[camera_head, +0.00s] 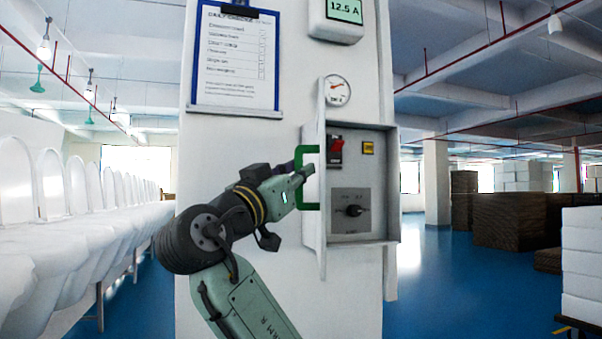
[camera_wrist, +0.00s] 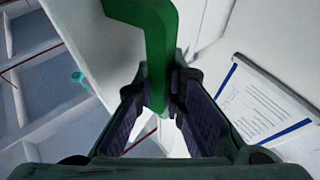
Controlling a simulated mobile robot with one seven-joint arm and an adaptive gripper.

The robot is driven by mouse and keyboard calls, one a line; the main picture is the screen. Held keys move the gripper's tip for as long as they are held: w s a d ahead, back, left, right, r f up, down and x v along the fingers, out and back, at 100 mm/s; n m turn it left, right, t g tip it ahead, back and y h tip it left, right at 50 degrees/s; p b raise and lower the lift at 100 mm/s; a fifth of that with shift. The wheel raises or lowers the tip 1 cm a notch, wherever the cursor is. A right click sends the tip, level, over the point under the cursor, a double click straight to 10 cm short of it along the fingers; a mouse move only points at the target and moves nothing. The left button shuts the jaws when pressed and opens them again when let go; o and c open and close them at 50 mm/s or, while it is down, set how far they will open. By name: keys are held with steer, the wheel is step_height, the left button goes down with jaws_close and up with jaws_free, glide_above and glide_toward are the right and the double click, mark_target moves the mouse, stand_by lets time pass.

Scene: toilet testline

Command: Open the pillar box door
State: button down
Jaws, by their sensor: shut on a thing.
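The pillar box (camera_head: 392,200) is a grey box on the white pillar, and its inside shows. Its door (camera_head: 314,235) stands open at the box's left side, swung out and seen nearly edge-on. The green handle (camera_head: 307,150) is a bracket on the door; it also shows in the wrist view (camera_wrist: 150,30). My gripper (camera_head: 304,176) comes from the lower left and is shut on the green handle. In the wrist view the handle's bar runs between my two fingers (camera_wrist: 160,95). The door's hinges cannot be made out.
Inside the box are a red switch (camera_head: 336,145), a yellow button (camera_head: 368,148) and a rotary knob (camera_head: 353,210). A gauge (camera_head: 337,91) and a clipboard (camera_head: 236,58) are on the pillar (camera_head: 215,140). White toilets (camera_head: 60,200) line the left.

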steer(key=c, duration=1.9)
jaws_free()
steer(key=v, duration=1.2)
